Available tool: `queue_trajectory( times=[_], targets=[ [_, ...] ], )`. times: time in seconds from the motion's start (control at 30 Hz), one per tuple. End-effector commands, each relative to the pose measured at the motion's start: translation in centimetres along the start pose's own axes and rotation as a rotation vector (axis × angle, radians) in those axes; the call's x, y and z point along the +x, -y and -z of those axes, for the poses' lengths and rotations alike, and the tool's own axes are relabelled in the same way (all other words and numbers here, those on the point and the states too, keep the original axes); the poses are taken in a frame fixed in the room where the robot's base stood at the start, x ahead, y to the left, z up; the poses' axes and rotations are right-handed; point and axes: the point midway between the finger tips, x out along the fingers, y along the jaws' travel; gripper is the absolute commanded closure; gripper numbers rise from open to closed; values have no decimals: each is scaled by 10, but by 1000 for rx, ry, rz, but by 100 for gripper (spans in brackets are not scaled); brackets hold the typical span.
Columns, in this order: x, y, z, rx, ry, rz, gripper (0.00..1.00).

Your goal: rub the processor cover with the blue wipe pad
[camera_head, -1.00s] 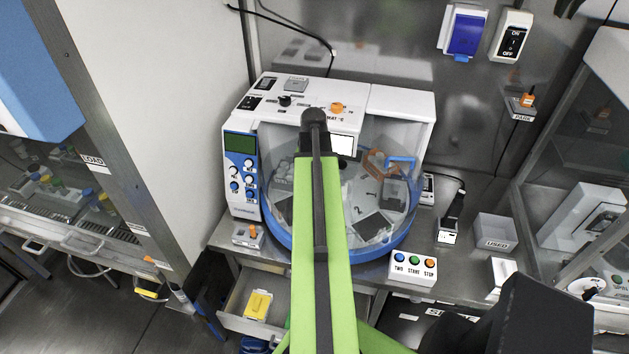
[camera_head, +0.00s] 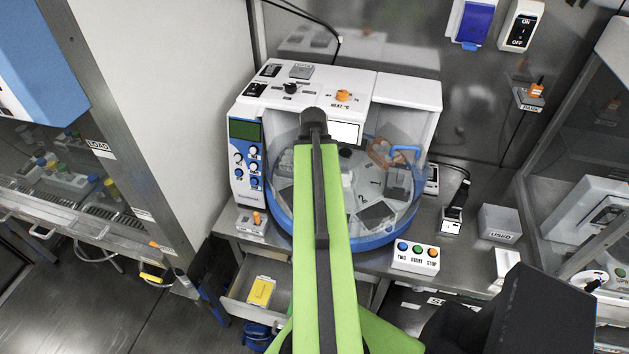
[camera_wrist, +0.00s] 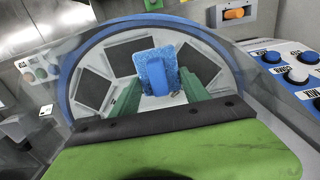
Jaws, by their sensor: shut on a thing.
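The processor (camera_head: 300,95) is a white machine on the bench, with a clear round cover (camera_head: 290,215) edged in blue. In the head view my green arm crosses in front of it and hides my gripper and the pad. In the wrist view my gripper (camera_wrist: 158,86) has green fingers shut on the handle of the blue wipe pad (camera_wrist: 152,68). The pad is in front of the clear cover (camera_wrist: 195,60), inside its blue rim as seen. I cannot tell whether it touches the cover. Dark panels show through the cover around the pad.
A button box (camera_head: 416,258) stands at the bench's front edge, right of the cover. A small box with an orange knob (camera_head: 252,222) stands left. An open drawer (camera_head: 240,307) holding a yellow item juts out below. A grey USED box (camera_head: 500,224) stands further right.

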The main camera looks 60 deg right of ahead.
Motion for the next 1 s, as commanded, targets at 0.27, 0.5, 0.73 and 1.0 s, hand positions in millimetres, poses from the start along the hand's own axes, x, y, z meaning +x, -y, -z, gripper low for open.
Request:
queue_trajectory(
  times=[0.27, 0.5, 0.73, 1.0],
  targets=[
    [-15, 0, 1, 0, -1, 0, 79],
    [-44, 0, 1, 1, -1, 0, 79],
    [-63, 0, 1, 1, -1, 0, 79],
    [-61, 0, 1, 1, -1, 0, 79]
  ],
)
